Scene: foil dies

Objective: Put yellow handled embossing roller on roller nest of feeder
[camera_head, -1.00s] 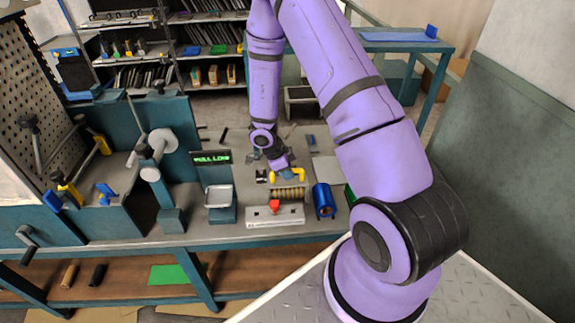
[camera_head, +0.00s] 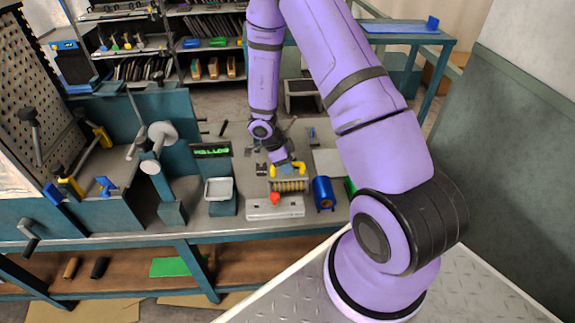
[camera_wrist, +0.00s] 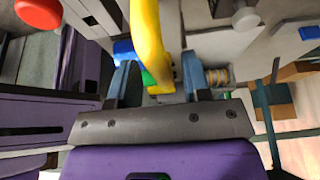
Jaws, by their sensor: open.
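The yellow handled embossing roller shows a bent yellow handle (camera_head: 299,168) and a brass-coloured ribbed roller (camera_head: 289,186) on the bench. My gripper (camera_head: 284,164) is above it, pointing down, and covers the middle of the handle. In the wrist view, my gripper (camera_wrist: 158,82) is open, with the yellow handle (camera_wrist: 148,40) running between its two fingers. I cannot tell whether either finger touches it. A grey box with a red button (camera_head: 275,198) stands directly in front of the roller. I cannot make out which part is the feeder's roller nest.
A blue cylinder (camera_head: 323,194) stands close to the right of the roller. A small grey tray on a teal stand (camera_head: 219,189) and a lit green-text display (camera_head: 212,150) are to the left. A teal machine with a round light wheel (camera_head: 162,133) stands farther left.

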